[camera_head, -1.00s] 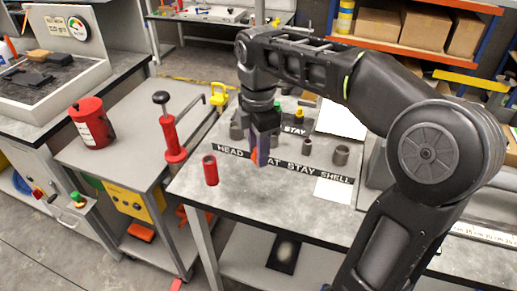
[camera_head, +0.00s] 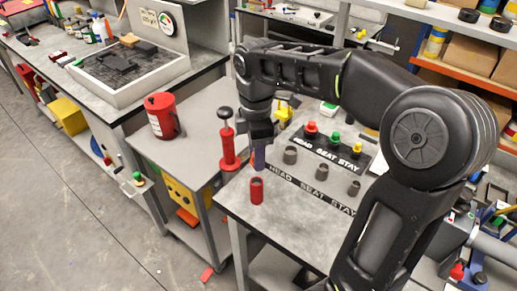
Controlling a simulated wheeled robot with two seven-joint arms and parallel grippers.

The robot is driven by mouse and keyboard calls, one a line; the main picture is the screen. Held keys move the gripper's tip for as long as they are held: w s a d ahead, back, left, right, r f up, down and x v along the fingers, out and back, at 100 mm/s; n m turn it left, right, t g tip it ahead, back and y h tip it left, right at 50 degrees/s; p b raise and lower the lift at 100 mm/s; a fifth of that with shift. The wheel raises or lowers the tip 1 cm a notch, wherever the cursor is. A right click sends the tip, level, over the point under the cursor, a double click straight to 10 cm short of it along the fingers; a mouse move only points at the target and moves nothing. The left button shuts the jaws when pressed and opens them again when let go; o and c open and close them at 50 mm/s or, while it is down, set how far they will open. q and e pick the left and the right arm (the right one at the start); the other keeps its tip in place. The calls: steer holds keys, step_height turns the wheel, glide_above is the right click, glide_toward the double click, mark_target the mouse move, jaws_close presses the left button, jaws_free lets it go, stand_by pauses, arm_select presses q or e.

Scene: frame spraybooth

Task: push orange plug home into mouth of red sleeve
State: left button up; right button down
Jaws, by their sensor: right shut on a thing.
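The red sleeve (camera_head: 256,191) stands upright near the left front corner of the grey bench, its dark mouth facing up. My right gripper (camera_head: 259,158) points down just behind and above the sleeve in the picture. The rest of the plug is hidden by the gripper. Whether the plug touches the sleeve's mouth cannot be told from this angle. My left gripper is out of view.
Several grey sleeves, one (camera_head: 320,171) in the middle, stand along the labelled strip to the right. Behind them a black stand (camera_head: 330,150) holds red, green and yellow knobs. A red hand pump (camera_head: 228,150) and a red can (camera_head: 162,116) stand on the lower bench to the left.

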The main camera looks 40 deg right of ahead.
steer(key=shift+w+a, duration=0.1)
stand_by(0.4)
steer(key=shift+f+b, duration=1.6)
steer(key=shift+f, duration=0.8)
steer(key=shift+f+b, duration=0.6)
steer(key=shift+f, duration=0.6)
stand_by(0.3)
steer(key=c, duration=1)
jaws_free()
steer(key=shift+o, duration=0.2)
